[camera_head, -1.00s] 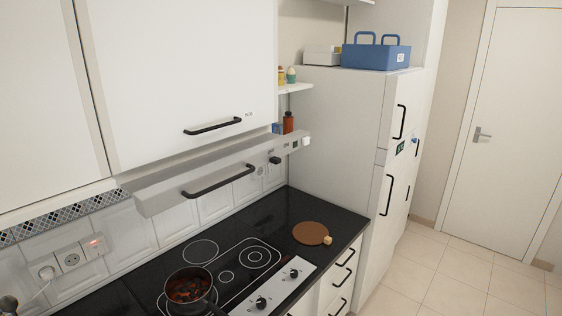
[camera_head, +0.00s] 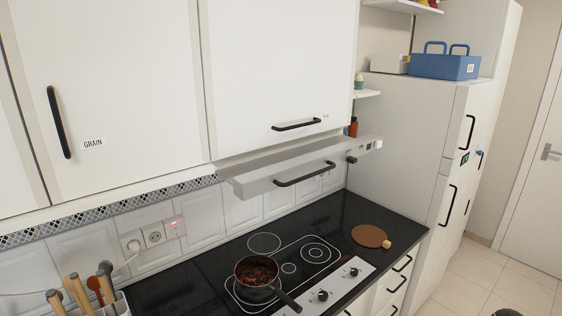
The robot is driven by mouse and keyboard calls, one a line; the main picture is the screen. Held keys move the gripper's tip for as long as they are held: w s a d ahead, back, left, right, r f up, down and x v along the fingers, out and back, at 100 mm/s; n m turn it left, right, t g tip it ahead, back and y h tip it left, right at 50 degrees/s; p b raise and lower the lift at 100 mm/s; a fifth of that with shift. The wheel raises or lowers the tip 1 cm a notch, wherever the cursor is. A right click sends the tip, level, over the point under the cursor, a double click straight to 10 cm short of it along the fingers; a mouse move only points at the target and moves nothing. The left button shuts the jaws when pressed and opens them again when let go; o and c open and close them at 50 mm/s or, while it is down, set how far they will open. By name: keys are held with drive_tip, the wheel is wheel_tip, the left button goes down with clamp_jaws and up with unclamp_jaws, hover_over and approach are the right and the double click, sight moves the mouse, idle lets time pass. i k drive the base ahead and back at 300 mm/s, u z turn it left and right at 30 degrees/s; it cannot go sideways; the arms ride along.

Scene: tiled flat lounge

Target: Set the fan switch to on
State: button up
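The slim grey cooker hood (camera_head: 262,183) hangs under the white wall cupboard, with a black bar handle (camera_head: 305,175) on its front. At the hood's right end are a small green mark (camera_head: 368,146) and a white knob-like part (camera_head: 379,144). A black knob (camera_head: 351,160) shows just below that end. No label reading fan is legible, and I cannot tell which of these is the fan switch or how it is set. My gripper is not in view.
A pot with food (camera_head: 256,271) stands on the black hob (camera_head: 290,250), its handle toward the front. A brown round board (camera_head: 371,236) lies to the right. Utensils (camera_head: 75,290) stand at bottom left. A dark rounded thing (camera_head: 507,312) at the bottom edge is unclear. Tiled floor is free at right.

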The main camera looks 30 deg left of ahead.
sight(352, 160)
drive_tip(key=u, duration=0.6)
drive_tip(key=k, duration=0.1)
drive_tip(key=u, duration=1.25)
drive_tip(key=i, duration=1)
drive_tip(key=u, duration=0.05)
